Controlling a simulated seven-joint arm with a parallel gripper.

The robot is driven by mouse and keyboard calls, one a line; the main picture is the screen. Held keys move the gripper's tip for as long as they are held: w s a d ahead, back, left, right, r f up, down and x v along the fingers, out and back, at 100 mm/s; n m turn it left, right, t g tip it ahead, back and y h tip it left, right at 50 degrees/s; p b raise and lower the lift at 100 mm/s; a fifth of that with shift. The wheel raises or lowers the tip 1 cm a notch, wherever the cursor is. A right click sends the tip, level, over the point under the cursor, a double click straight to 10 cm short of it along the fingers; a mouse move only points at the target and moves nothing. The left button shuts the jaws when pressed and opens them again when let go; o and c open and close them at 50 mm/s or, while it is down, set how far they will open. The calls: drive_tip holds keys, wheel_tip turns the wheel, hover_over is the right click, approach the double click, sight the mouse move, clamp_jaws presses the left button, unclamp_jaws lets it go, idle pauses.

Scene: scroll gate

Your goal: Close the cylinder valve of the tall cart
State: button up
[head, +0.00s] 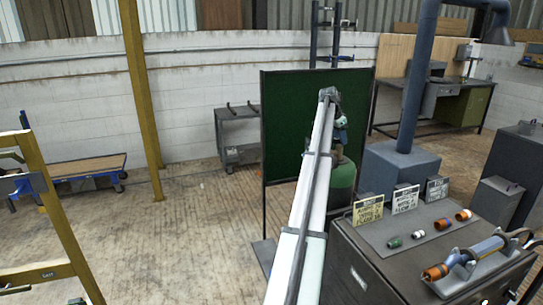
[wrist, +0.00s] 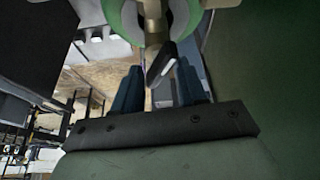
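A green cylinder (head: 342,178) with a brownish upper part stands in front of the dark green screen. My arm reaches out to it, and my gripper (head: 341,124) is just above its top, too small there to read. In the wrist view my gripper (wrist: 159,72) has two dark blue fingers standing apart. A dark, wedge-shaped piece with a pale stripe (wrist: 162,62) shows between or just beyond the fingertips; I cannot tell whether they touch it. Above it is a round metal part (wrist: 155,18) inside a pale green ring (wrist: 125,15). The cart's frame cannot be made out clearly.
The green screen (head: 285,120) stands right behind and left of the cylinder. A blue-grey post on a block (head: 400,165) is close on the right. A grey cabinet (head: 400,262) with several small valves and signs is nearer.

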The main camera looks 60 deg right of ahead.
drive_tip(key=n+t, duration=0.1)
drive_tip(key=n, duration=0.1)
drive_tip(key=n+t+h, duration=0.1)
drive_tip(key=n, duration=0.2)
drive_tip(key=shift+s+n, duration=0.15)
drive_tip(key=shift+n, duration=0.15)
drive_tip(key=n+t, duration=0.2)
drive_tip(key=n, duration=0.2)
drive_tip(key=shift+s+n, duration=0.1)
drive_tip(key=shift+n, duration=0.2)
drive_tip(key=v, duration=1.4)
drive_tip(key=w+a+f+n+t+y, duration=0.1)
drive_tip(key=w+a+f+n, duration=0.3)
drive_tip(key=w+f, duration=0.5)
drive_tip(key=w+a+f+n+t+y, duration=0.1)
drive_tip(key=w+a+f+n, duration=0.3)
drive_tip(key=w, duration=1.3)
drive_tip(key=shift+a+f+y, duration=0.4)
drive_tip(key=shift+a+f, duration=1.8)
drive_tip(key=shift+f, duration=0.65)
